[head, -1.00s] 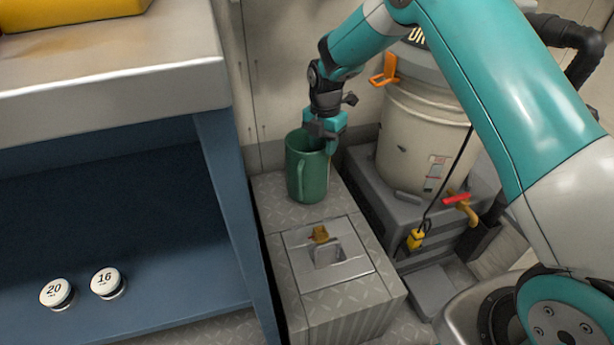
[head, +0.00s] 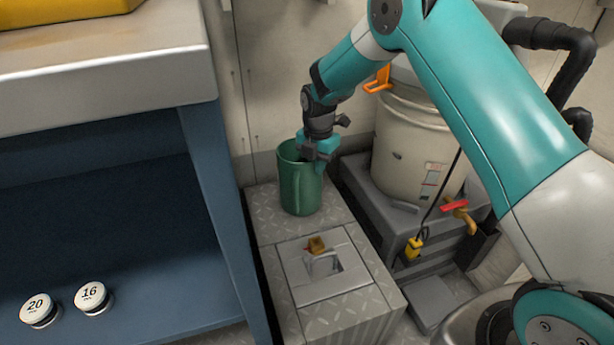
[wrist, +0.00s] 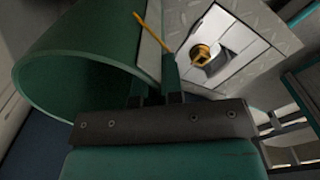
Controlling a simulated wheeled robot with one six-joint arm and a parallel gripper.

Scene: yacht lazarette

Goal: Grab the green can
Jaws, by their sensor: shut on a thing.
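The fingertips are partly hidden, so the exact contact does not show.
A white bucket (head: 410,150) with an orange clip stands right of the can. A blue shelf unit (head: 100,240) with two round weights, 20 (head: 40,310) and 16 (head: 92,297), is on the left. A latch (head: 318,252) sits on the box in front of the can.

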